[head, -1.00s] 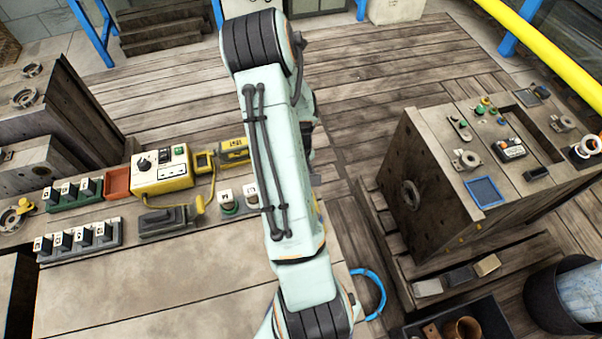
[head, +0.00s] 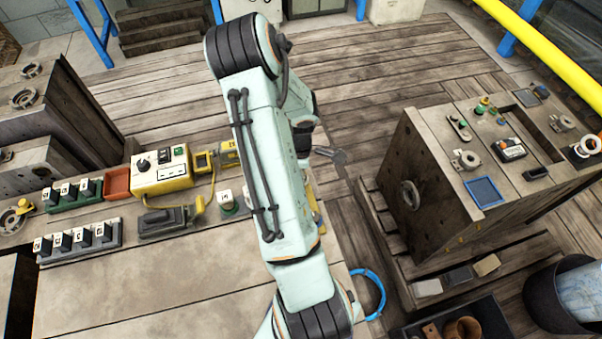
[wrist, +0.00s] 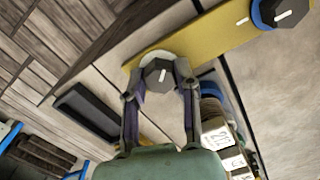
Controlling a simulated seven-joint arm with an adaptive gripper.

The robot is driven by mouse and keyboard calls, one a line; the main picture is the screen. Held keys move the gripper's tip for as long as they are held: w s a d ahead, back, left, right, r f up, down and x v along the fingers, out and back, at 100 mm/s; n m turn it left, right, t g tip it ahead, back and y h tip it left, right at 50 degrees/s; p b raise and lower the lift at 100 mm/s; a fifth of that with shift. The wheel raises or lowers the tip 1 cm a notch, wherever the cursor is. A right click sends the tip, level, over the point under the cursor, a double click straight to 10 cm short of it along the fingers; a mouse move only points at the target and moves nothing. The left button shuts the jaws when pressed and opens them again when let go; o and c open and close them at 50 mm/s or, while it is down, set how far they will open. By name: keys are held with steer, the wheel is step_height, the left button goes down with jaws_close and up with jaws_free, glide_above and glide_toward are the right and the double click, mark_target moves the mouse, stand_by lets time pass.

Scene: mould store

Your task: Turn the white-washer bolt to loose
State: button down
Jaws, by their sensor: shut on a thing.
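In the wrist view, my gripper (wrist: 157,82) has its two fingers closed around the dark head of the white-washer bolt (wrist: 158,71). The white washer shows as a pale ring around the head, and a short pale line marks the head's top. The bolt sits at the near end of a yellow plate (wrist: 200,42). A second dark bolt with a blue washer (wrist: 268,14) stands at the far right of this plate, apart from my fingers. In the head view, my arm hides the bolts and most of the plate.
In the wrist view, a dark tray (wrist: 88,110) lies left of my gripper and white labelled blocks (wrist: 219,140) stand close on the right. In the head view, a yellow control box (head: 160,172) and a dark switch block (head: 165,222) stand left of my arm.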

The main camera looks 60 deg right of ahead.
steer(key=n, duration=0.4)
steer(key=shift+n, duration=0.3)
steer(key=n, duration=0.4)
stand_by(0.3)
steer(key=c, duration=0.8)
jaws_free()
step_height(320, 180, up, 12)
